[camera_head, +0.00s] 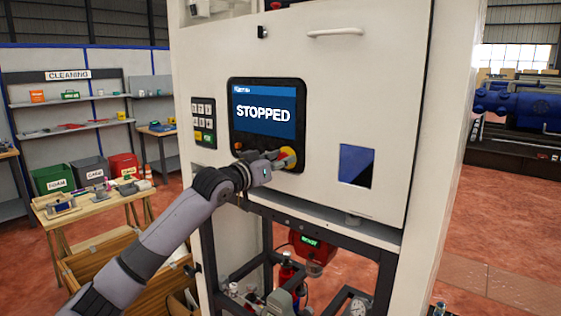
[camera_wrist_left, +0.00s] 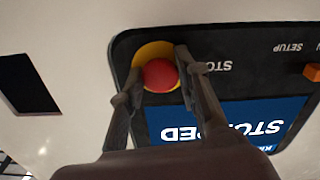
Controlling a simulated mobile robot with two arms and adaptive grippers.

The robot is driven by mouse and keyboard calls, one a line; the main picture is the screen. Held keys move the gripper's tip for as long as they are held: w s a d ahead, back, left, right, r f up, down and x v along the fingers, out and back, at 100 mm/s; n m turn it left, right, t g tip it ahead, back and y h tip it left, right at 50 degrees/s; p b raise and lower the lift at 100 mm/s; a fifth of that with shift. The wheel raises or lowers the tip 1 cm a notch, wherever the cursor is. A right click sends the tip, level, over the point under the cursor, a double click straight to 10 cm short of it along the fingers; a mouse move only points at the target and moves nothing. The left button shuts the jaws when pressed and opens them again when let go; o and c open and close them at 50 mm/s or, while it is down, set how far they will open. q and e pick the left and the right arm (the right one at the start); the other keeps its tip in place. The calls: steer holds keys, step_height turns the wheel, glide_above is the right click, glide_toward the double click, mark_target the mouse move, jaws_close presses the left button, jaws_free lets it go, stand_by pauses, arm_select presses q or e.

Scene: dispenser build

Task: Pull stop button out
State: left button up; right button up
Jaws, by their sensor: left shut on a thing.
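The stop button (camera_wrist_left: 160,75) is a round red knob on a yellow ring (camera_wrist_left: 152,50), set in the black control panel. In the left wrist view it sits between the two fingers of my left gripper (camera_wrist_left: 158,78), which is shut on it. In the head view my left gripper (camera_head: 280,161) reaches the panel's lower right corner. The yellow ring (camera_head: 289,157) shows beside the fingers there, and the red knob is mostly hidden. The screen (camera_head: 264,112) above reads "STOPPED". My right gripper is not in view.
The white cabinet (camera_head: 370,90) has a handle (camera_head: 335,32) on top, a keypad (camera_head: 203,122) left of the panel and a dark opening (camera_head: 356,165) to the right. A wooden table (camera_head: 95,197) with bins stands at the left. A dark frame with pipework is below.

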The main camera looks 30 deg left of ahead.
arm_select(q)
jaws_close()
steer(key=shift+s+f, duration=0.15)
steer(key=shift+s, duration=0.25)
steer(key=shift+o, duration=1.6)
jaws_free()
steer(key=shift+o, duration=1.4)
steer(key=shift+s+a, duration=0.1)
steer(key=shift+s, duration=0.15)
steer(key=shift+o, duration=0.6)
steer(key=shift+w, duration=0.1)
